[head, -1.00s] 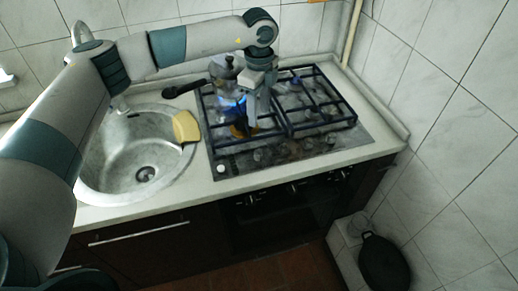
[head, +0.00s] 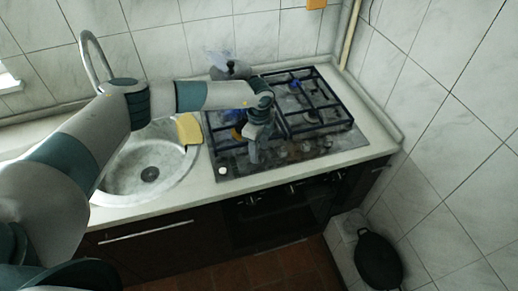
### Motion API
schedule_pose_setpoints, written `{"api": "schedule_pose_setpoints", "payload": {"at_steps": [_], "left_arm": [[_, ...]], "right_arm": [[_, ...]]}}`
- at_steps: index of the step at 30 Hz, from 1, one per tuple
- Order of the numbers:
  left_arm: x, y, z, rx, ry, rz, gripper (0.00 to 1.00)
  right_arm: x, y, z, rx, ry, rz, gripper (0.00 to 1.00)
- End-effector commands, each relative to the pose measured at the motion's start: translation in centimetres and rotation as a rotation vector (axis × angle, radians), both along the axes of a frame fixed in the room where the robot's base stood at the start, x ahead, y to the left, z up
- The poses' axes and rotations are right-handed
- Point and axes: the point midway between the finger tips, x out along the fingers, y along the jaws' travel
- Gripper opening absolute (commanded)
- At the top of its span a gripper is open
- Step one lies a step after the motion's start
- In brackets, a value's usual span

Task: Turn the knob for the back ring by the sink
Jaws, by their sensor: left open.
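The hob (head: 340,140) is set in the counter, with a row of dark knobs (head: 280,158) along its front strip; several are dim and hard to tell apart. A small white knob (head: 222,171) sits at the strip's front left corner, nearest the sink (head: 125,185). My left gripper (head: 254,157) is open and points down over the front left part of the hob, right of the white knob. It hides part of the knob row, and I cannot tell whether it touches a knob. My left forearm covers much of the left rings. My right gripper is not in view.
A pot (head: 230,68) shows behind my forearm at the hob's back left. A yellow sponge (head: 189,128) lies on the sink's right rim. A tall tap (head: 92,45) rises behind the sink. A black pan (head: 378,262) stands low by the right wall.

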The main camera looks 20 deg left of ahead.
Motion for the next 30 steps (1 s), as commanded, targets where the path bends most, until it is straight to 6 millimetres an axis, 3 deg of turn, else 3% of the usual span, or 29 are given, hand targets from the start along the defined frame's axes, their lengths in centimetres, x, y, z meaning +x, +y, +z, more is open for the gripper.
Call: {"api": "schedule_pose_setpoints", "payload": {"at_steps": [6, 16, 17, 22, 30], "left_arm": [[0.0, 0.0, -1.7, 0.000, 0.000, 0.000, 0.46], [0.0, 0.0, -2.0, 0.000, -0.001, -0.001, 0.46], [0.0, 0.0, -2.0, 0.000, -0.001, -0.001, 0.44], [0.0, 0.0, -2.0, 0.000, -0.001, -0.001, 0.05], [0.0, 0.0, -2.0, 0.000, -0.001, -0.011, 0.05]], "right_arm": [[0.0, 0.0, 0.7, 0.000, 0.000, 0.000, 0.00], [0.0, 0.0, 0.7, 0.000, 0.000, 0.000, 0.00], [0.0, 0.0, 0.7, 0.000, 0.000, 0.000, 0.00], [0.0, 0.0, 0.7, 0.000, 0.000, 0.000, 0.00], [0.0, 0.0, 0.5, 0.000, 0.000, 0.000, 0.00]]}}
